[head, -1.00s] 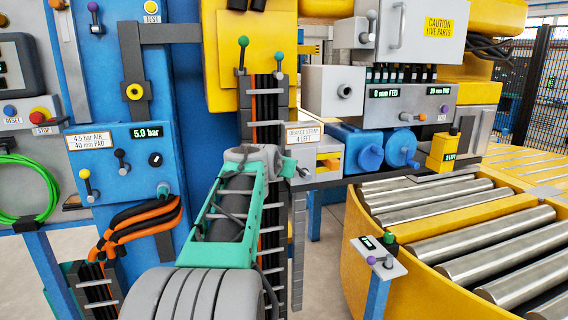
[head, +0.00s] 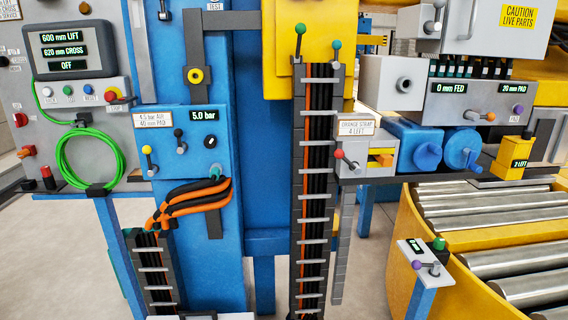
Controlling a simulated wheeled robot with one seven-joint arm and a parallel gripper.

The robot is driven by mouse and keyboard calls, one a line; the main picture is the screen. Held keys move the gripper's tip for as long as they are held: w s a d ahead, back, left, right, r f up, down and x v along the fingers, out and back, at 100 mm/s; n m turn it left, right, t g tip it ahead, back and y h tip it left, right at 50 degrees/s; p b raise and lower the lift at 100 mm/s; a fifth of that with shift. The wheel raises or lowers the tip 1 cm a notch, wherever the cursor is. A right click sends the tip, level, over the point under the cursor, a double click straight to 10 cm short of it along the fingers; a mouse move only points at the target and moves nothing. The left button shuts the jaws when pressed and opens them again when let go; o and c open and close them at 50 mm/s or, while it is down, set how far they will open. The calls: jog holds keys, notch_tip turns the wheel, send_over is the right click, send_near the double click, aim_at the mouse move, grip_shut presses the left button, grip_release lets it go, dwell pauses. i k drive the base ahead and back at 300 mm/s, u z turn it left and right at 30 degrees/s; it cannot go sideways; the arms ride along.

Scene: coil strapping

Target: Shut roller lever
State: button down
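A small grey control box (head: 424,262) stands on a blue post beside the curved yellow roller table (head: 402,240). My gripper is not in view.
A blue panel (head: 190,150) reading 5.0 bar carries several levers. Red-knobbed (head: 339,154) and orange-knobbed (head: 490,117) levers sit at the strap and feed boxes. A cable ladder (head: 318,215) stands mid-view. Bare floor shows left of the box's post.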

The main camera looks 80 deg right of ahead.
aim_at(347, 161)
jog(key=u, duration=1.15)
jog(key=k, duration=0.75)
jog(key=z, duration=0.7)
